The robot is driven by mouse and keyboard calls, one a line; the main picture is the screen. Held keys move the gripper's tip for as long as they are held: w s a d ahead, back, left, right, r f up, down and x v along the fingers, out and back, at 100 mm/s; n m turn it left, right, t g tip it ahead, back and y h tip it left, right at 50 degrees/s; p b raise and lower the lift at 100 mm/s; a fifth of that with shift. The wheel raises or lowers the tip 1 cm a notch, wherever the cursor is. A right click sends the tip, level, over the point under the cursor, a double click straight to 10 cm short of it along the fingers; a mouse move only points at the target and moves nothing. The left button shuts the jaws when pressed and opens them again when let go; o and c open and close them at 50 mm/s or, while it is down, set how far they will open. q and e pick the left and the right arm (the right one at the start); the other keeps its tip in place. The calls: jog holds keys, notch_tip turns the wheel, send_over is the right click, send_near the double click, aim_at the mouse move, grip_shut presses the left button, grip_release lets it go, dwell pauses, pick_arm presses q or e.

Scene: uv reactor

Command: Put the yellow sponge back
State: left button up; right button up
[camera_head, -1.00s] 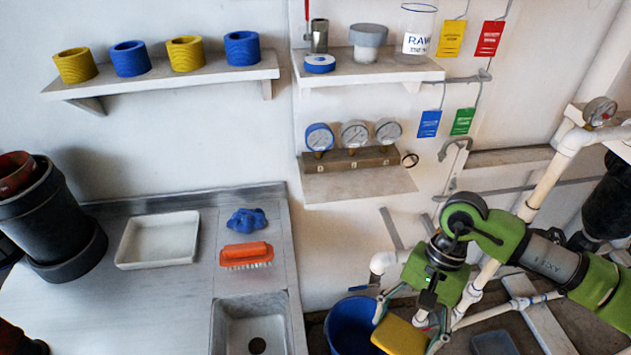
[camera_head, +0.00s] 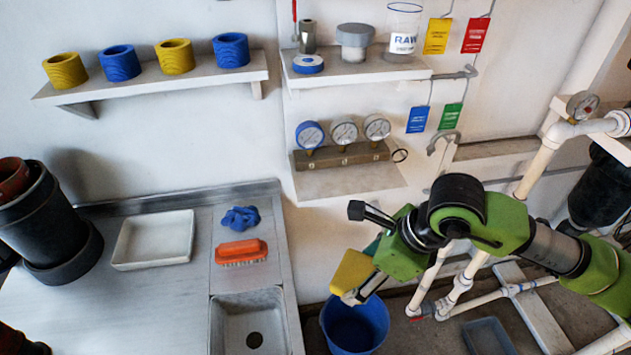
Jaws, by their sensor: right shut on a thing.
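The yellow sponge (camera_head: 351,273) is in my right gripper (camera_head: 360,281). The gripper is shut on it and holds it in the air above the blue bucket (camera_head: 356,326), to the right of the sink counter. Part of the sponge is hidden by the gripper's fingers. A white tray (camera_head: 122,262) lies on the counter at the left and looks empty. My left gripper does not show.
An orange brush (camera_head: 240,251) and a blue crumpled thing (camera_head: 240,218) lie on the counter behind the sink (camera_head: 250,305). Black pots (camera_head: 50,225) stand at its left. A shelf with gauges (camera_head: 350,182) is on the wall. White pipes (camera_head: 470,275) run at the right.

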aim_at(340, 265)
jog(key=a+r+m, duration=0.1)
jog(key=r+m, duration=0.1)
jog(key=w+a+r+m+t+h, duration=0.1)
jog(key=r+m, duration=0.1)
jog(key=m, duration=0.1)
jog(key=w+a+r+m+t+h+p, duration=0.1)
jog(key=a+m, duration=0.1)
jog(key=m, duration=0.1)
jog(key=shift+a+r, duration=0.1)
jog(key=shift+r, duration=0.3)
jog(key=w+a+m+p, duration=0.1)
jog(key=w, duration=0.4)
jog(key=w+a+r+h+p, duration=0.1)
jog(key=w+p, duration=0.1)
jog(key=w, duration=0.3)
jog(key=w+a+m+p, duration=0.1)
jog(key=w+a+p, duration=0.1)
jog(key=w, duration=0.3)
jog(key=shift+r+m+t, duration=0.3)
jog(key=shift+r, duration=0.05)
jog(key=w, duration=0.1)
jog(key=w+p, duration=0.1)
jog(key=w, duration=0.1)
jog(key=shift+a, duration=0.3)
jog(key=shift+f+p, duration=0.4)
jog(key=shift+f, duration=0.4)
jog(key=shift+d, duration=0.1)
